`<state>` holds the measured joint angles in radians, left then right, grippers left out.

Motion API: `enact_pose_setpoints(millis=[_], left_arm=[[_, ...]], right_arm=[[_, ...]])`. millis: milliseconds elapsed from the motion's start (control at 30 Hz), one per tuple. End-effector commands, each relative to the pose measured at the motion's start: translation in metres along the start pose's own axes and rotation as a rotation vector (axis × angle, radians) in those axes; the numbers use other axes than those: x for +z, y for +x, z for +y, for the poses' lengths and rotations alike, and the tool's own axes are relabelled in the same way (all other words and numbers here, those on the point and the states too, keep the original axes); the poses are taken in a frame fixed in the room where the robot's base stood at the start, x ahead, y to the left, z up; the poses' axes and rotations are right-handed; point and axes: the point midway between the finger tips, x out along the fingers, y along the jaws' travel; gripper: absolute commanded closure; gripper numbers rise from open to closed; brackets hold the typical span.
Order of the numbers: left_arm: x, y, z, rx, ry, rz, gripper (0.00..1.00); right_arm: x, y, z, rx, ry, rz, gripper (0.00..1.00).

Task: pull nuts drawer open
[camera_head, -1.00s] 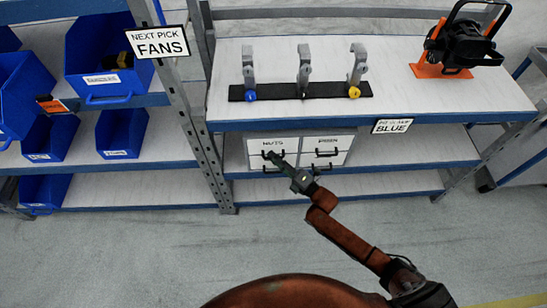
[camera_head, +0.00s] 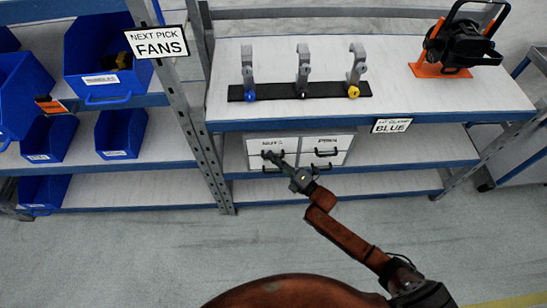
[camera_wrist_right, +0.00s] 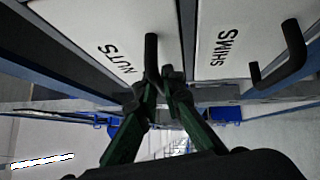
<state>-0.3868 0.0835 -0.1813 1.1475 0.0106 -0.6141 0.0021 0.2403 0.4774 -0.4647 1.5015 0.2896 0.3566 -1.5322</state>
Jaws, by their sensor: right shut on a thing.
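The nuts drawer (camera_head: 258,142) is the upper left drawer of a small white cabinet on the lower shelf, under the white worktop. It has a dark bar handle, and its NUTS front (camera_wrist_right: 90,35) fills the left of the wrist view. My right gripper (camera_head: 268,155) is at this handle. In the right wrist view its green fingers (camera_wrist_right: 158,88) are closed on the black nuts handle (camera_wrist_right: 152,55). The fingertips hide part of the handle. I cannot tell whether the drawer stands out from the cabinet. My left gripper is not in view.
A neighbouring drawer labelled SHIMS (camera_wrist_right: 235,40) has its own black handle close by. The blue-edged worktop (camera_head: 430,105) overhangs the cabinet. A metal upright (camera_head: 200,130) stands left of it. The floor (camera_head: 150,255) in front is clear except for my arm.

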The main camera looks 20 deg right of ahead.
Motion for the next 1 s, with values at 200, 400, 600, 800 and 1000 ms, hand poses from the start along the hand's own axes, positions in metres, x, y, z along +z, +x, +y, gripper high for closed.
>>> enact_pose_setpoints(millis=[200, 400, 600, 800, 1000], left_arm=[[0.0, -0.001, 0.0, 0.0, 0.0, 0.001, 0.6], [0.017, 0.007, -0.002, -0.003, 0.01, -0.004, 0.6], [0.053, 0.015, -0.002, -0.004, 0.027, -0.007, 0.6], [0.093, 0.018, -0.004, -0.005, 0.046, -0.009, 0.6], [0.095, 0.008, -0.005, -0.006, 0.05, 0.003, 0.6]], right_arm=[[-0.001, -0.002, 0.0, -0.002, 0.0, -0.001, 1.0], [-0.01, -0.012, 0.004, -0.003, 0.001, -0.002, 1.0], [-0.032, -0.034, 0.011, -0.003, 0.003, -0.002, 1.0], [-0.056, -0.058, 0.017, -0.003, 0.001, -0.003, 1.0], [-0.079, -0.081, 0.022, -0.004, 0.002, -0.003, 1.0]])
